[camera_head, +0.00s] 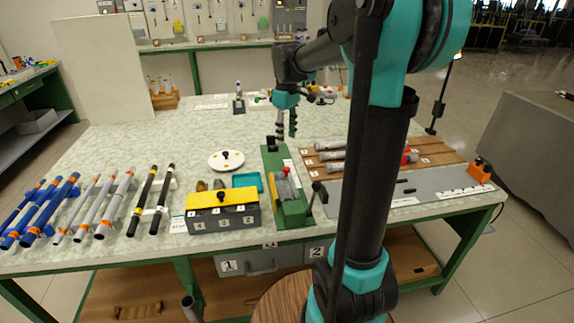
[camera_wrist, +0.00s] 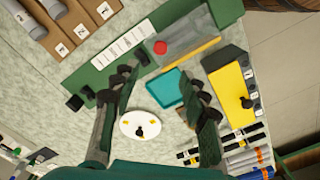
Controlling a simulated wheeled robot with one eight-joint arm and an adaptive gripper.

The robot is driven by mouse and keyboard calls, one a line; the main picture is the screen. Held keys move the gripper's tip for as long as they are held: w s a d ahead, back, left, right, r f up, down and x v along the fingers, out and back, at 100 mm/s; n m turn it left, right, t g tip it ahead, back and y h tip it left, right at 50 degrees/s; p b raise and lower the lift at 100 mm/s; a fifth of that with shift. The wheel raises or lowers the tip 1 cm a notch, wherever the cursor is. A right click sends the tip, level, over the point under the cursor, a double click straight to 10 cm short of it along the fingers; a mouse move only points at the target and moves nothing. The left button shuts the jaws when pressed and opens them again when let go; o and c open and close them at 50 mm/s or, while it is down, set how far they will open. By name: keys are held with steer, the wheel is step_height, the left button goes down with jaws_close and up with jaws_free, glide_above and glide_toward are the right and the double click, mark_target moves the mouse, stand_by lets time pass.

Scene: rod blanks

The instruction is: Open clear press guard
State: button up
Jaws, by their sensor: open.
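The green press (camera_head: 291,215) stands near the front middle of the table, with a lever at its right side. Its clear guard (camera_head: 285,188) appears as a see-through cover low on the press; whether it is shut is hard to tell. In the wrist view the green press (camera_wrist: 95,78) runs diagonally across the top, with a red button (camera_wrist: 160,47) beside the pale, yellow-edged guard (camera_wrist: 188,52). My gripper (camera_head: 286,127) is open and empty, pointing down above the far end of the press. In the wrist view its fingers (camera_wrist: 165,88) are spread apart, away from the guard.
A yellow-topped numbered box (camera_head: 222,210), a teal tray (camera_head: 247,181) and a white round plate (camera_head: 226,160) are left of the press. Several rods (camera_head: 105,205) lie farther left. A brown numbered rack (camera_head: 425,162) is at the right.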

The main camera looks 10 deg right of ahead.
mark_target(287, 168)
step_height(287, 168, down, 12)
steer(key=shift+f, duration=0.25)
stand_by(0.3)
jaws_close()
